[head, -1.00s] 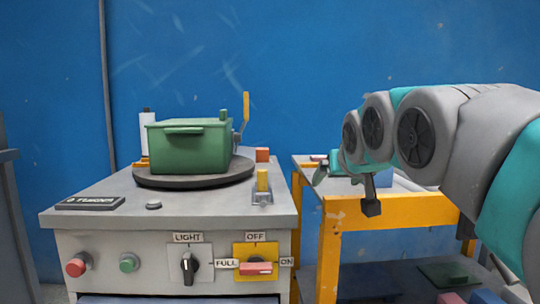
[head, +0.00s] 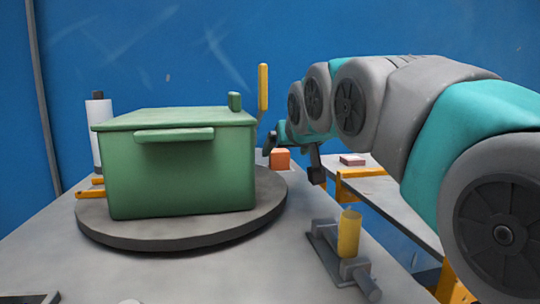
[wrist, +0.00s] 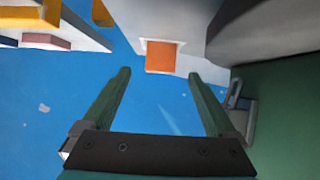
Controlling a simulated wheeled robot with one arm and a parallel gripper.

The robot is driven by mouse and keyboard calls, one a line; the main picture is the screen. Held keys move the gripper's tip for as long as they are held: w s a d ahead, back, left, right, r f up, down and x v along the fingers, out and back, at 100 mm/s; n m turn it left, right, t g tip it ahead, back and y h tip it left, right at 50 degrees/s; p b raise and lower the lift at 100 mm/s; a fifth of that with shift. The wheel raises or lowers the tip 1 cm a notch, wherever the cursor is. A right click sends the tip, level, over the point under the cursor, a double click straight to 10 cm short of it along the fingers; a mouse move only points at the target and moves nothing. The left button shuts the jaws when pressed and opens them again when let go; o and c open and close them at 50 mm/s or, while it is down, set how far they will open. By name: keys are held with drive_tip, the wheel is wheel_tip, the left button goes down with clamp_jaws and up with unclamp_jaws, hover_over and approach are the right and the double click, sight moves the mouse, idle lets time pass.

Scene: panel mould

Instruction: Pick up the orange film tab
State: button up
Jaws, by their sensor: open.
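The orange film tab (head: 279,158) is a small orange block at the back right edge of the grey machine top, behind the green box. In the wrist view, the orange tab (wrist: 161,57) lies just beyond my fingertips, between their lines. My gripper (wrist: 160,75) is open and empty, its two green fingers spread on either side of the tab's line, apart from it. In the head view, my gripper (head: 270,143) is small and partly hidden, close to the tab.
The green lidded box (head: 180,165) stands on a dark round turntable (head: 265,215), left of my arm. A yellow upright handle (head: 263,87) rises behind the box. A yellow-handled clamp (head: 348,235) sits at the front right. A yellow-framed cart (head: 385,185) stands to the right.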

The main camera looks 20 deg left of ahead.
sight(279, 150)
drive_tip(key=shift+x, duration=1.25)
drive_tip(key=shift+w+a, duration=0.3)
drive_tip(key=shift+w, duration=0.3)
drive_tip(key=shift+w+r+b+x, duration=0.1)
drive_tip(key=shift+r+b+x, duration=0.15)
drive_tip(key=shift+x, duration=0.8)
drive_tip(key=shift+w+r+b+x, duration=0.1)
drive_tip(key=shift+r+b+x, duration=0.1)
drive_tip(key=shift+x, duration=0.8)
drive_tip(key=shift+c, duration=0.4)
drive_tip(key=shift+f, duration=0.1)
clamp_jaws()
drive_tip(key=shift+a, duration=0.1)
